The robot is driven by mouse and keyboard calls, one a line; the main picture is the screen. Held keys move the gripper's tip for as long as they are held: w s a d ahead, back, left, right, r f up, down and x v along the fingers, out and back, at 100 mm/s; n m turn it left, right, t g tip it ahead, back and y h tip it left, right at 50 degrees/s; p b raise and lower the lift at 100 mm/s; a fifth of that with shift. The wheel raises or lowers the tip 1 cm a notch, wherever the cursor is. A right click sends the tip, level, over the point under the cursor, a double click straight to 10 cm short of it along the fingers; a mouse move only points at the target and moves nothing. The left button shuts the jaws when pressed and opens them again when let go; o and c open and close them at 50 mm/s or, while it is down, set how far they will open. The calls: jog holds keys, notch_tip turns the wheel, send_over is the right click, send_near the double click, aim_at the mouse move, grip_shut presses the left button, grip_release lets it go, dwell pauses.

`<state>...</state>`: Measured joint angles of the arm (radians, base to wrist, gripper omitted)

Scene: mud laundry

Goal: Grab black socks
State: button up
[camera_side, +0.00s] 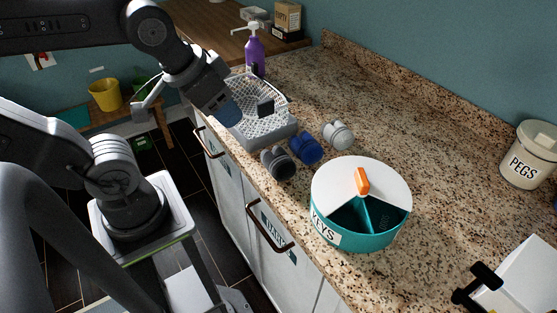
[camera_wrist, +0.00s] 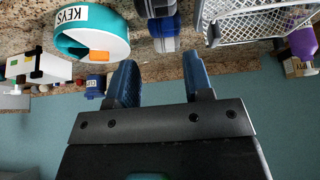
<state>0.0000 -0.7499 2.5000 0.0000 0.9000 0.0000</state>
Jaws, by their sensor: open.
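The black socks (camera_side: 278,163) are a rolled dark pair on the granite counter near its front edge, in the side view. They appear cut off at the top of the wrist view (camera_wrist: 154,7). Blue socks (camera_side: 305,148) and pale grey-white socks (camera_side: 337,135) lie beside them in a row running back from the edge. My gripper (camera_side: 247,109) is over the white wire basket, behind and to the left of the socks. In the wrist view, its two blue fingers (camera_wrist: 161,82) stand apart with nothing between them.
The wire basket (camera_side: 282,130) stands close to the socks. A teal round KEYS box (camera_side: 345,232) with an orange handle stands in front of them. A purple pump bottle (camera_side: 255,55) is behind. A PEGS jar (camera_side: 528,160) is at right. Counter beyond the socks is clear.

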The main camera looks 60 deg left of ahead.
jog(key=shift+o, duration=0.2)
jog(key=o, duration=0.4)
jog(key=shift+o, duration=0.2)
jog(key=m+g+y, duration=0.4)
jog(key=m+g, duration=0.1)
jog(key=m, duration=1.4)
send_near(281, 157)
jog(key=shift+y, duration=0.3)
jog(key=x, duration=0.7)
jog(key=shift+s+f, duration=0.15)
jog(key=shift+f, duration=0.2)
jog(key=shift+x, duration=2.45)
